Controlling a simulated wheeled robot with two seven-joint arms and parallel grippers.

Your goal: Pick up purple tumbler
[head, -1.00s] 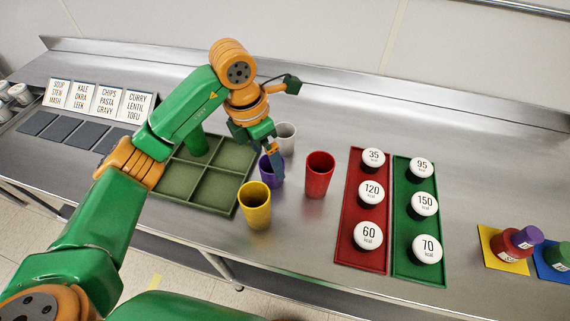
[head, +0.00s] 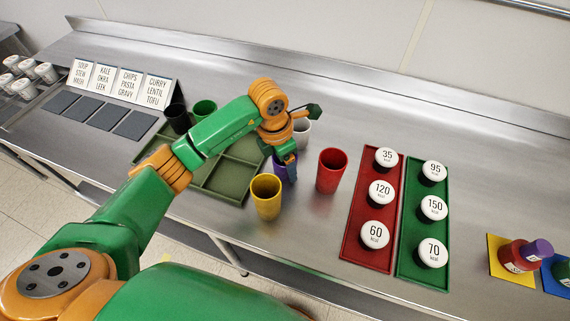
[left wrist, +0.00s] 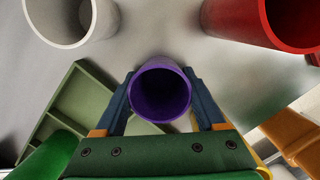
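The purple tumbler (head: 278,172) stands upright on the steel counter, partly hidden by my left gripper (head: 290,172) in the head view. In the left wrist view I look into the open mouth of the purple tumbler (left wrist: 160,95). The two blue-grey fingers of my left gripper (left wrist: 160,85) lie on either side of it, very close to its wall. I cannot tell whether they press on it. The tumbler shows no lift off the counter. My right gripper is not in view.
A yellow tumbler (head: 266,197) stands just in front, a red tumbler (head: 331,170) to the right and a white one (head: 302,132) behind. A green divided tray (head: 222,195) lies close on the left. A red tray (head: 353,240) with labelled lids lies further right.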

